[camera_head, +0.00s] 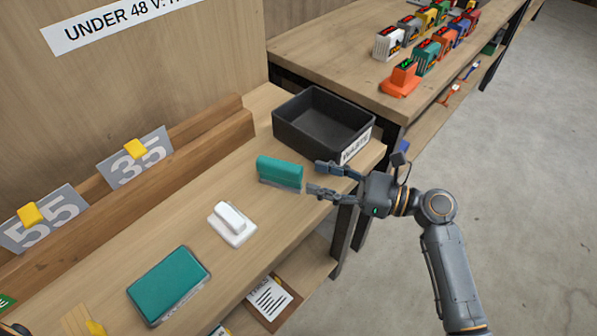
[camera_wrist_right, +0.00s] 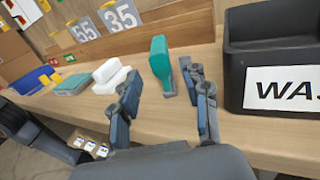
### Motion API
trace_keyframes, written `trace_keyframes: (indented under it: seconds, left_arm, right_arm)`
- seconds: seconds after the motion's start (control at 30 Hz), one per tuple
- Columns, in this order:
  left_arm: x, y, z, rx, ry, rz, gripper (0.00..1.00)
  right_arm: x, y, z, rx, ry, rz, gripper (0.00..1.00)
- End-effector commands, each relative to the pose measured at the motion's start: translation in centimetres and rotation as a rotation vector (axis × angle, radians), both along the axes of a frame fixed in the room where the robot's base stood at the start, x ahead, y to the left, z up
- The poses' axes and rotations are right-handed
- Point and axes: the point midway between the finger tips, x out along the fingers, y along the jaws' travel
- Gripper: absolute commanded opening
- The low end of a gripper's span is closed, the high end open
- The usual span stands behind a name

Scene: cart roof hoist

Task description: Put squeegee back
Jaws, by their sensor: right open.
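The squeegee (camera_head: 280,171), a teal grip with a thin greyish strip along its lower edge, is on the wooden bench beside the black bin. In the right wrist view the squeegee (camera_wrist_right: 161,60) shows ahead, between the finger lines. My right gripper (camera_head: 315,178) is open and empty, its fingertips just right of the squeegee. I cannot tell whether they touch it. My left gripper is not in view.
A black bin (camera_head: 279,134) with a white label stands behind. A white block (camera_head: 232,224) and a flat teal case (camera_head: 168,284) lie nearer. Plates marked 35 (camera_head: 138,158) and 55 (camera_head: 46,222) lean on a wooden ledge.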

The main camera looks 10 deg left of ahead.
Motion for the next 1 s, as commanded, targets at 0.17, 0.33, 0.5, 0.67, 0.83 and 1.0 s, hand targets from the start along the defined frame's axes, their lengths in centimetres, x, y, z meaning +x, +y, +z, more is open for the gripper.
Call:
trace_keyframes:
  seconds: [0.17,0.33,0.5,0.67,0.83,1.0]
  left_arm:
    - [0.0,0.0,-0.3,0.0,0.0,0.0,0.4]
    - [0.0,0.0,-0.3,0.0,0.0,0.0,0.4]
    - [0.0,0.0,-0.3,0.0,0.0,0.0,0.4]
    - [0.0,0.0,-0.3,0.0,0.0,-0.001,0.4]
    - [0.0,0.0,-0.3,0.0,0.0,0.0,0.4]
    - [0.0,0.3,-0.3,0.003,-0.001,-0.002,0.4]
  right_arm:
    - [-0.5,-2.5,-0.1,-0.001,0.0,0.0,0.46]
    - [-0.7,-3.3,0.0,0.0,0.0,0.001,0.46]
    - [-0.7,-3.3,0.0,0.001,0.0,0.001,0.46]
    - [-0.7,-3.3,0.0,0.001,0.0,0.001,0.46]
    - [-0.7,-3.2,0.0,0.0,0.0,0.001,0.46]
    - [-0.6,-3.3,0.0,0.0,0.0,0.0,0.46]
